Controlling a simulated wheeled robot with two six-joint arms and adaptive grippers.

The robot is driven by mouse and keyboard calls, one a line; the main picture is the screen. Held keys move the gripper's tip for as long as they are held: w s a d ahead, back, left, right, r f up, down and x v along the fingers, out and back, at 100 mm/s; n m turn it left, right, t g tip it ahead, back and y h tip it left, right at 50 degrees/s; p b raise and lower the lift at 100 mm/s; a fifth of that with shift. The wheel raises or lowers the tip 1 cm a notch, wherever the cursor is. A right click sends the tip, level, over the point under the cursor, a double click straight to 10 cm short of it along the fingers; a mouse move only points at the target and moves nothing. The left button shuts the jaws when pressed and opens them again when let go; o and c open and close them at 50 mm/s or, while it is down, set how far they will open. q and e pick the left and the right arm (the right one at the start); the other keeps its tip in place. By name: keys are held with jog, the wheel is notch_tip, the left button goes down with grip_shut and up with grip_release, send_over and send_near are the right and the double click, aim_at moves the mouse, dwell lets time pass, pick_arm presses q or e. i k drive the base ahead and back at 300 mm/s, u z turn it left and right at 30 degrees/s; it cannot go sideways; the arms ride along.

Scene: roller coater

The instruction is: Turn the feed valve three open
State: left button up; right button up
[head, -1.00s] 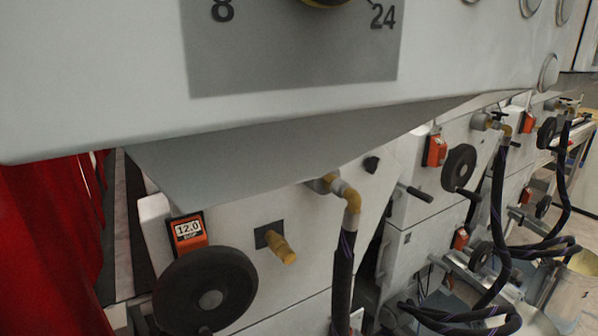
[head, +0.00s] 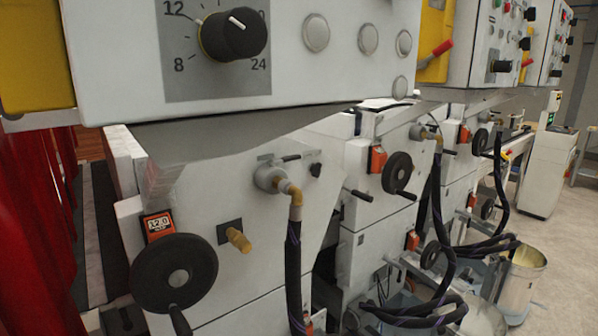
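Several feed valves sit along the row of coater units, each with a brass elbow and a dark hose. The nearest valve (head: 268,177) is on the front unit, with a dark lever (head: 290,158) above it lying roughly level. A second valve (head: 427,134) is on the middle unit, and a farther one (head: 498,121) is small at the right. I cannot read any number on the valves, so I cannot tell which is number three. Neither of my grippers is in view.
A large dark handwheel (head: 174,275) with an orange counter (head: 157,226) projects at the lower left. A control panel (head: 110,60) with a black knob (head: 233,35) overhangs the front unit.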

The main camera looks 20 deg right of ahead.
aim_at(291, 158)
jog(key=k, duration=0.7)
jog(key=z, duration=0.7)
jog(key=i, duration=0.7)
jog(key=u, duration=0.8)
jog(key=i, duration=0.45)
jog(key=z, duration=1.95)
